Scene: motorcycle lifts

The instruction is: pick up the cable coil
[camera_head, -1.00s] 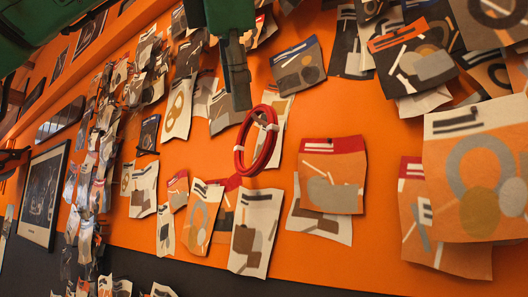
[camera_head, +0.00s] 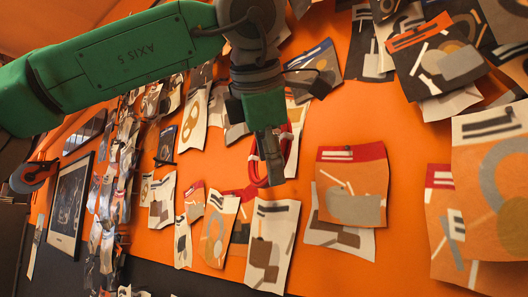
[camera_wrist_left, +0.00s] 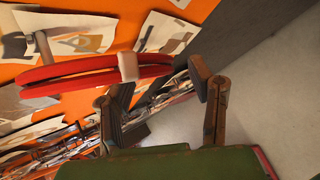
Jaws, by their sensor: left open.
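The cable coil (camera_head: 254,167) is a red ring with pale ties, in front of the orange wall in the head view. My left gripper (camera_head: 271,158) hangs in front of it and hides much of it. In the left wrist view the coil (camera_wrist_left: 72,78) is seen nearly edge-on, with a white tie. It passes by the upper end of one finger, and its near end reaches toward the gap of my left gripper (camera_wrist_left: 158,98). The fingers are apart, and I cannot tell whether they touch the coil. My right gripper is not in view.
The orange wall (camera_head: 405,215) carries many curled paper sheets, close around the coil. A sheet with a red top band (camera_head: 352,185) hangs right of it. A framed picture (camera_head: 70,205) hangs at the left. The lower wall is dark.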

